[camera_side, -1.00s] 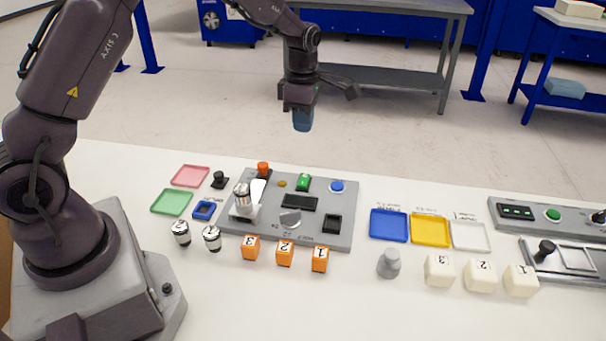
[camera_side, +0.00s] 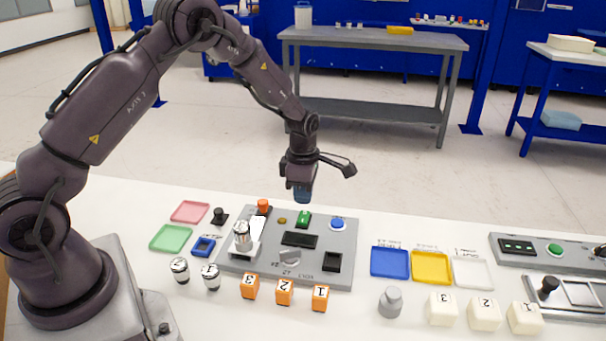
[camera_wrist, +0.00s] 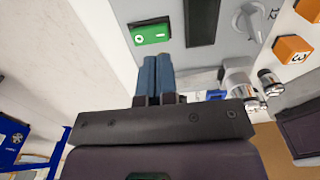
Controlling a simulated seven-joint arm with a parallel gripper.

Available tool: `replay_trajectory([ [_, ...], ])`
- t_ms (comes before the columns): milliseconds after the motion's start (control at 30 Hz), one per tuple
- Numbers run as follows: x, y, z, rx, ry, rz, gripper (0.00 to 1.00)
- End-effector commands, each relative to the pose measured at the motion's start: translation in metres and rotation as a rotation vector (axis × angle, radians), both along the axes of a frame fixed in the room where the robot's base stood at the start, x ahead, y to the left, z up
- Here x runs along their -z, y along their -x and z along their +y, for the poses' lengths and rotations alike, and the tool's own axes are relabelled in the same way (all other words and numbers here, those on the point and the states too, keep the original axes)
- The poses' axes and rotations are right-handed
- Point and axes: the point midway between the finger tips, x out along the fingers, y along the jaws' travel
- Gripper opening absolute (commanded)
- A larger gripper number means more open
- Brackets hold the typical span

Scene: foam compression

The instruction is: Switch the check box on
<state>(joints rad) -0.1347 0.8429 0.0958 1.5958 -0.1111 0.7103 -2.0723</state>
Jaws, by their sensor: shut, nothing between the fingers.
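A grey control panel (camera_side: 345,280) lies on the white table, and no part of it is clearly readable as "check box". It carries a green rocker switch (camera_side: 304,219), which shows in the wrist view (camera_wrist: 151,33) with small white marks. A blue round button (camera_side: 338,223), a dark display (camera_side: 300,240) and an orange knob (camera_side: 263,205) are also on it. My gripper (camera_side: 302,197) has blue fingers, shut together and empty. It points down just above and behind the green switch. In the wrist view my fingertips (camera_wrist: 161,62) appear just below the switch, seemingly apart from it.
A silver-topped part (camera_side: 241,235) stands on the panel's left side. Orange numbered cubes (camera_side: 285,291) and silver cylinders (camera_side: 180,269) stand in front. Coloured trays (camera_side: 389,262) lie to the right. Another grey unit (camera_side: 575,256) with a green button is at far right.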

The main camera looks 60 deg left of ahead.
Motion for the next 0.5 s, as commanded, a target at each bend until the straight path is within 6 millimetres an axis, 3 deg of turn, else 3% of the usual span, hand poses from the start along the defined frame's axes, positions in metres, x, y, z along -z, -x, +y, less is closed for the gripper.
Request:
replay_trajectory([
  [200,0.038,0.0,0.0,-0.001,0.001,0.001,0.0],
  [500,0.053,0.0,0.0,-0.001,0.001,-0.001,0.0],
])
